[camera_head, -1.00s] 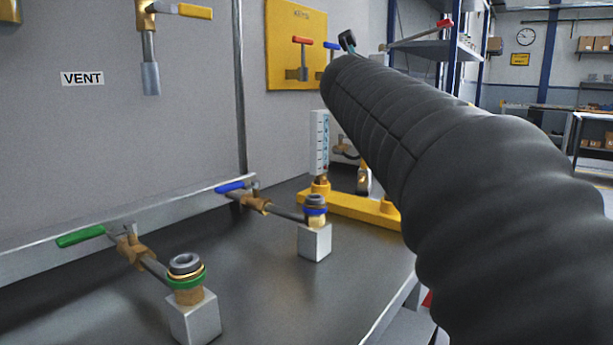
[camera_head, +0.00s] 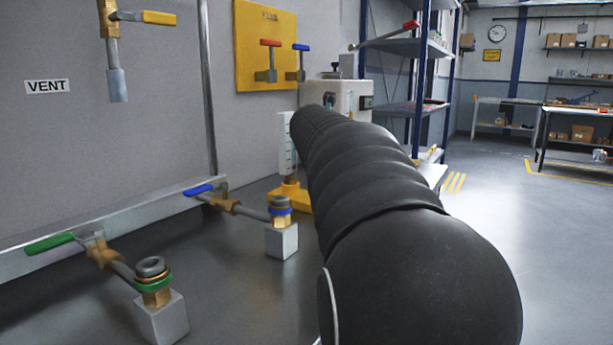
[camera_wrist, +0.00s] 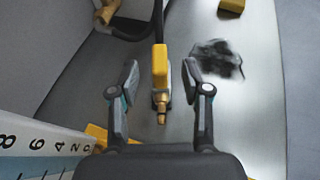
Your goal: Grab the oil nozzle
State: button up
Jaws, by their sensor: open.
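The oil nozzle, as far as I can tell, is the slim part with a yellow body (camera_wrist: 160,68) and a brass tip, in the middle of the wrist view. A dark rod or hose runs up from it to the top edge. My gripper (camera_wrist: 163,82) is open, with one finger on each side of the nozzle. I see gaps on both sides; how far the nozzle is in depth I cannot tell. In the head view my arm hides my gripper and the nozzle.
A white numbered scale (camera_wrist: 40,155) stands close at the lower left of the wrist view, on a yellow base (camera_head: 291,195). A dark ragged patch (camera_wrist: 217,58) lies right of the nozzle. Blue-banded (camera_head: 280,212) and green-banded (camera_head: 153,280) fittings stand on the bench.

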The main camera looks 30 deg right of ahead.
jog(key=shift+x, duration=3.05)
jog(key=shift+s+d+r, duration=0.1)
jog(key=shift+r, duration=0.05)
grip_shut()
